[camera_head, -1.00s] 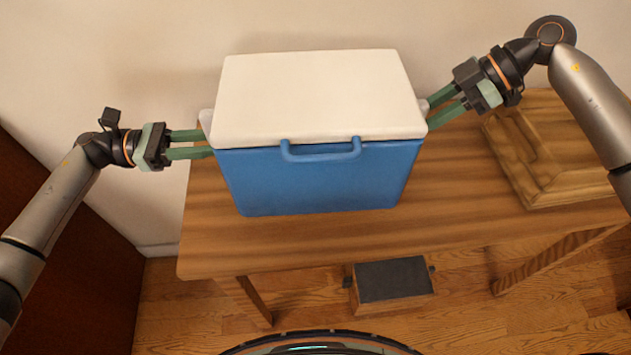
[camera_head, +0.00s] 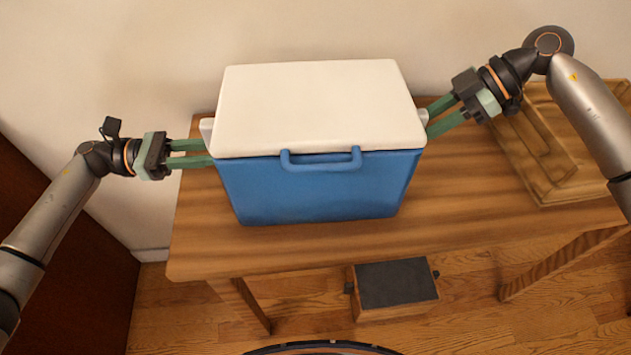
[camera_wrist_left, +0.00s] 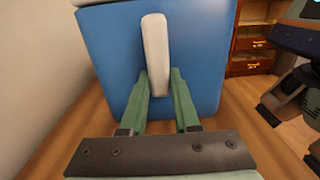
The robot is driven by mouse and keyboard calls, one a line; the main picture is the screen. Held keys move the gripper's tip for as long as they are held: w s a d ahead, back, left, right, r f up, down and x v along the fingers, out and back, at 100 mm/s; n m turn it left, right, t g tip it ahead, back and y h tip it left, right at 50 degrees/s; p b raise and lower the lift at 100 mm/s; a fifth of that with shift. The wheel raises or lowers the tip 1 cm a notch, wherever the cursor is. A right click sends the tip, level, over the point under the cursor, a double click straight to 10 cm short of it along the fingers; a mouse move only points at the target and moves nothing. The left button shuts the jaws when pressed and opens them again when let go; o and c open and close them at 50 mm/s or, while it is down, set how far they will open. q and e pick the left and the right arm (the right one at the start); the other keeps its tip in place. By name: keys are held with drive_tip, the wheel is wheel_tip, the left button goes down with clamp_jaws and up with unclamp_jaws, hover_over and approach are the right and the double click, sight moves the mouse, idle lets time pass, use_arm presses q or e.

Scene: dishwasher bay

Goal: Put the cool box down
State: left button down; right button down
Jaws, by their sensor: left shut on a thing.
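The cool box (camera_head: 310,190) is blue with a white lid (camera_head: 318,105) and a blue front handle (camera_head: 321,160). It is level over the left part of the wooden table (camera_head: 300,250); I cannot tell whether its base touches the top. My left gripper (camera_head: 208,153) is shut on its left white side handle, which shows upright between the fingers in the left wrist view (camera_wrist_left: 155,55). My right gripper (camera_head: 434,117) is at the right side handle (camera_head: 423,117), its fingers on either side; its grip is unclear. The base's underside is hidden.
A wooden tray-like piece (camera_head: 575,150) lies on the table to the right of the box. The table is bare in front of the box. A small dark-topped box (camera_head: 397,283) stands on the floor below. The wall is close behind.

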use_arm(q)
drive_tip(key=c, duration=0.6)
unclamp_jaws()
drive_tip(key=shift+c, duration=0.2)
use_arm(e)
drive_tip(key=c, duration=0.6)
unclamp_jaws()
drive_tip(key=shift+f, duration=0.1)
drive_tip(key=shift+c, duration=0.2)
use_arm(q)
drive_tip(key=shift+a, duration=0.1)
use_arm(e)
drive_tip(key=shift+d, duration=0.1)
use_arm(q)
drive_tip(key=a, duration=1.2)
use_arm(e)
drive_tip(key=v, duration=1.2)
use_arm(q)
drive_tip(key=shift+s+f, duration=0.1)
drive_tip(key=shift+s, duration=0.05)
use_arm(e)
drive_tip(key=shift+s, duration=0.1)
